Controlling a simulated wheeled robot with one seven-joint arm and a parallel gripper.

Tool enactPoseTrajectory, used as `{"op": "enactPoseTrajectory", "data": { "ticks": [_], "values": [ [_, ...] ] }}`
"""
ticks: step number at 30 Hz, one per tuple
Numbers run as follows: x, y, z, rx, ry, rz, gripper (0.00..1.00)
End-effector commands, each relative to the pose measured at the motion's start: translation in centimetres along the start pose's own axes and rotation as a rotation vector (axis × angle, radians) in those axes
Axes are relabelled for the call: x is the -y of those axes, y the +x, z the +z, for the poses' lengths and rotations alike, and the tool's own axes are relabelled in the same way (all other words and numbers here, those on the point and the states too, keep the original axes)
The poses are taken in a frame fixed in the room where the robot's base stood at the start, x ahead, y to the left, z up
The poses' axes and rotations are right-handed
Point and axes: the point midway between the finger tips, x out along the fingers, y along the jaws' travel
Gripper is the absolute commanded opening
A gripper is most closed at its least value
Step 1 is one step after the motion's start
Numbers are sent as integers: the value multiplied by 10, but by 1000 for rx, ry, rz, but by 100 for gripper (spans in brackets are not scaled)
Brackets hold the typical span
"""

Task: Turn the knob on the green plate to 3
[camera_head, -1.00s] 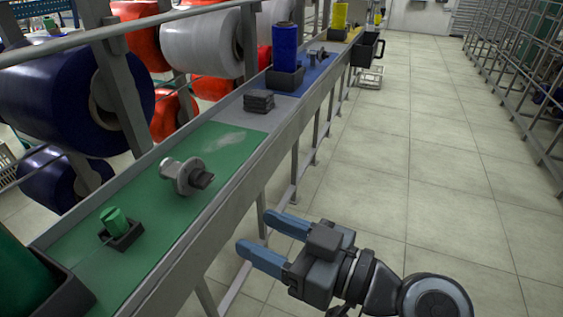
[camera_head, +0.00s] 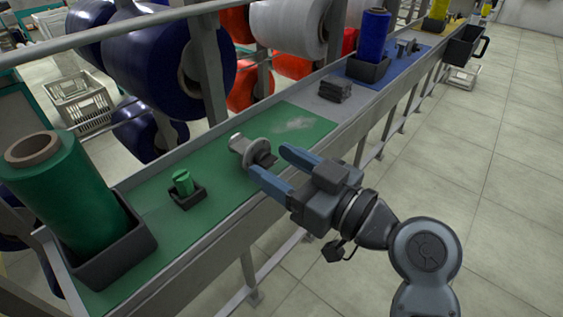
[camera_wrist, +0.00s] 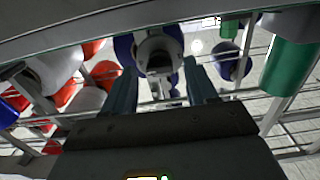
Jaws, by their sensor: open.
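The green plate (camera_head: 218,172) lies on the long grey bench. The knob (camera_head: 252,151) on it is a grey metal disc with a dark grip bar facing my gripper. My gripper (camera_head: 273,164) is open, with its two blue fingers pointing at the knob. The fingertips are close to the knob, one on either side of the grip bar in the picture. The wrist view shows the knob (camera_wrist: 158,50) between and beyond the fingers (camera_wrist: 162,88). No numbers are readable on the knob, so its setting cannot be told.
A small green bobbin (camera_head: 183,182) sits in a black holder left of the knob. A large green spool (camera_head: 65,190) stands in a black box at the near left. Dark stacked pieces (camera_head: 335,90) and a blue spool (camera_head: 371,40) are further along the bench.

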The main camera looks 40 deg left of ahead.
Motion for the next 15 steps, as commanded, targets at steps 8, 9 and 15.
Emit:
{"op": "enactPoseTrajectory", "data": {
  "ticks": [8,9,15],
  "values": [
    [0,0,0,0,0,1,53],
    [0,0,0,0,0,1,49],
    [0,0,0,0,0,1,30]
  ]
}}
